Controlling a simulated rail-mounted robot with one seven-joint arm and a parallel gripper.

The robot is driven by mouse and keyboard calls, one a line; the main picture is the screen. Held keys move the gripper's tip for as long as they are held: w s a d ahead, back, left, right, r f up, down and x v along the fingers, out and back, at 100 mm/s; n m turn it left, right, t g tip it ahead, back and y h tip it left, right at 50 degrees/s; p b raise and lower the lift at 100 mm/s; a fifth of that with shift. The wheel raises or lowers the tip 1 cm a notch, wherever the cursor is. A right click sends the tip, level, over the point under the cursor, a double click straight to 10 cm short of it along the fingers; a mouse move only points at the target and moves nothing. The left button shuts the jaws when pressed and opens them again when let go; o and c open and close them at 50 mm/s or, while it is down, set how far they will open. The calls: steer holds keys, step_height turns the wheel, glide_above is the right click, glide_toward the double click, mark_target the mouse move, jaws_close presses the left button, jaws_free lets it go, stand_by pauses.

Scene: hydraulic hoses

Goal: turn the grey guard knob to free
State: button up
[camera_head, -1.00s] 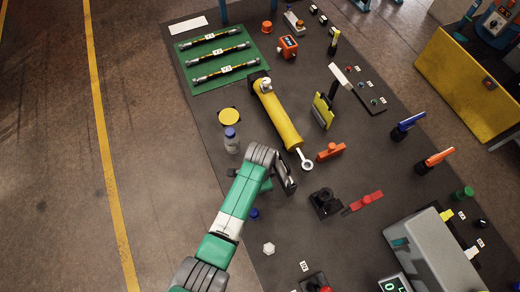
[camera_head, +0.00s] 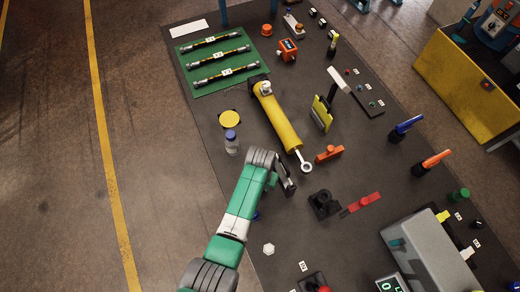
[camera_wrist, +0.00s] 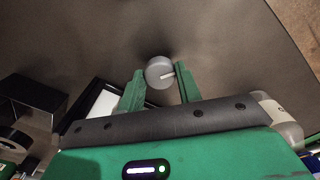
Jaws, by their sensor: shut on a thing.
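In the head view my gripper (camera_head: 287,187) is over the dark panel, just below the eye end of the yellow cylinder (camera_head: 278,118). The knob is hidden behind my gripper and arm in that view.
A clear bottle (camera_head: 232,144) with a blue cap stands left of my wrist. A black block (camera_head: 323,204) and a red handle (camera_head: 361,204) are to the right. The grey box (camera_head: 430,255) lies farther right. Bare panel surrounds the knob in the wrist view.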

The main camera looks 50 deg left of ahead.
steer(key=n, duration=0.7)
stand_by(0.6)
steer(key=o, duration=1)
step_height(320, 180, up, 8)
steer(key=shift+f+p, duration=0.1)
steer(key=shift+p, duration=0.75)
